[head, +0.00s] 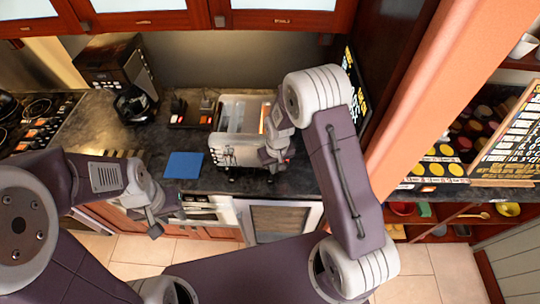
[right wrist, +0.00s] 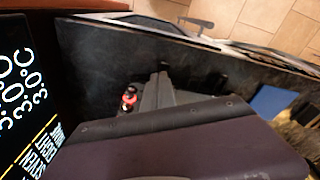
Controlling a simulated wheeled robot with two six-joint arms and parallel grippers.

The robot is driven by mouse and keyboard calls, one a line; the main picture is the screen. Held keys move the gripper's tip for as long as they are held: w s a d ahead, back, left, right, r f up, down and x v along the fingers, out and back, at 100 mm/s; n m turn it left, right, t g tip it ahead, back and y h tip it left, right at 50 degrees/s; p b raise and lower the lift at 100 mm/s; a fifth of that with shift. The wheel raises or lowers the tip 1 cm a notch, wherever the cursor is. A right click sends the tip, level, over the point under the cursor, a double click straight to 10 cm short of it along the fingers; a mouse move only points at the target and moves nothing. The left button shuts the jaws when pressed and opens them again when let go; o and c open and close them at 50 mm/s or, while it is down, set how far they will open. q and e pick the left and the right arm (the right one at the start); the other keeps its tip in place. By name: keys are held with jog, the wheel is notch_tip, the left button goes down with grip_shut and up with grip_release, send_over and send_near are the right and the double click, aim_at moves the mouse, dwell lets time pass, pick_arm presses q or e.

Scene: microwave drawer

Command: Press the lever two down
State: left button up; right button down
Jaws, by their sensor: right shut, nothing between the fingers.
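The silver toaster (head: 226,154) stands on the dark counter, with long slots on top. My right gripper (head: 272,163) is shut and empty at the toaster's right front side; the head view does not show clearly whether it touches. The toaster's levers cannot be made out. In the right wrist view, the shut fingers (right wrist: 158,92) point toward the counter, beside a small red and white part (right wrist: 129,98). My purple wrist housing hides much of that view. My left gripper (head: 166,221) looks open and empty, low in front of the counter's edge.
A blue board (head: 184,165) lies left of the toaster. A coffee machine (head: 118,68), a kettle (head: 134,104) and a stove (head: 35,122) are farther left. A dark display board (head: 356,90) stands behind my right arm. Upper cabinets (head: 180,20) hang above.

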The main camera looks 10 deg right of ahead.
jog(key=shift+w, duration=0.1)
notch_tip(320, 180, up, 9)
jog(key=s+b, duration=0.1)
jog(key=b, duration=0.1)
dwell(0.5)
